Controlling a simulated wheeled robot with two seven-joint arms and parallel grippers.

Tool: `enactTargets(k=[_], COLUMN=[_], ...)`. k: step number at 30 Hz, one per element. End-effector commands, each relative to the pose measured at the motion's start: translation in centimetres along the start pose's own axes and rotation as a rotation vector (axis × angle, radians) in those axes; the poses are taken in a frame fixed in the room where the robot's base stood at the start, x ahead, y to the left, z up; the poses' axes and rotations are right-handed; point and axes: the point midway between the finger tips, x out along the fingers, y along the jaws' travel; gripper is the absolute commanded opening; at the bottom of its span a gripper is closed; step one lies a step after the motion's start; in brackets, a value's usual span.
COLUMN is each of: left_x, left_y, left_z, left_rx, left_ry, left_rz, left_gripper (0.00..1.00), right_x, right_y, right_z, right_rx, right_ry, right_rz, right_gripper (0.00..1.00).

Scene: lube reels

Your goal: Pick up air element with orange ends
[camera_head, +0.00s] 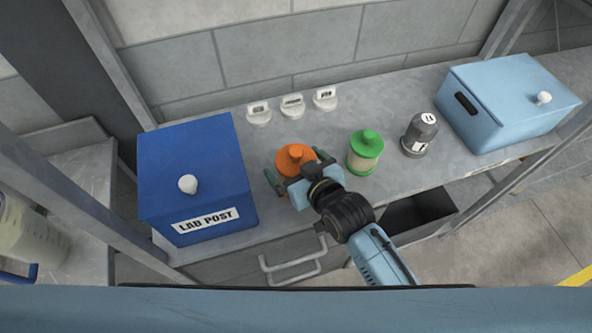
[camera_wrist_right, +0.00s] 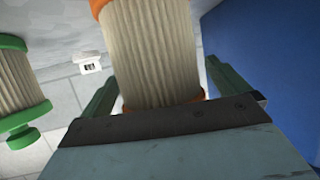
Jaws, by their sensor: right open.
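The air element with orange ends (camera_head: 294,157) stands on the grey shelf, right of the blue box; its lower part is hidden behind my gripper in the head view. In the right wrist view its pleated cream body (camera_wrist_right: 154,50) lies between the two green fingers. My right gripper (camera_head: 300,172) is open around it, one finger on each side. The wrist view shows a gap at the right finger (camera_wrist_right: 230,85); at the left finger (camera_wrist_right: 101,98) I cannot tell whether it touches. My left gripper is not in view.
A blue "LAB POST" box (camera_head: 195,180) stands close on the left. A green-ended element (camera_head: 366,150) and a grey canister (camera_head: 420,134) stand to the right, before a light blue box (camera_head: 510,95). Several white tags (camera_head: 291,106) stand behind. An open drawer (camera_head: 418,214) is below.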

Motion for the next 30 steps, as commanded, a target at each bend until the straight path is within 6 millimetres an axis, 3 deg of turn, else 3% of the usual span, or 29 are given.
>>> enactTargets(k=[1,11,20,30], left_x=[0.0,0.0,-0.1,-0.8], left_y=[0.0,0.0,0.0,0.0], left_z=[0.0,-0.1,-0.1,-0.2], left_rx=[0.000,0.000,-0.001,-0.001], left_ry=[0.001,0.001,0.002,0.002], left_rz=[0.000,0.000,0.000,0.000], left_gripper=[0.36,0.36,0.36,0.36], right_x=[0.0,-0.1,-0.2,-2.7], right_y=[0.0,0.0,0.0,0.0], right_z=[0.0,0.0,-0.6,-6.5], right_rx=[0.000,0.000,0.000,0.000], right_ry=[0.000,-0.001,0.002,0.006], right_rz=[0.000,0.000,0.000,0.000], right_gripper=[0.97,0.54,0.53,0.53])
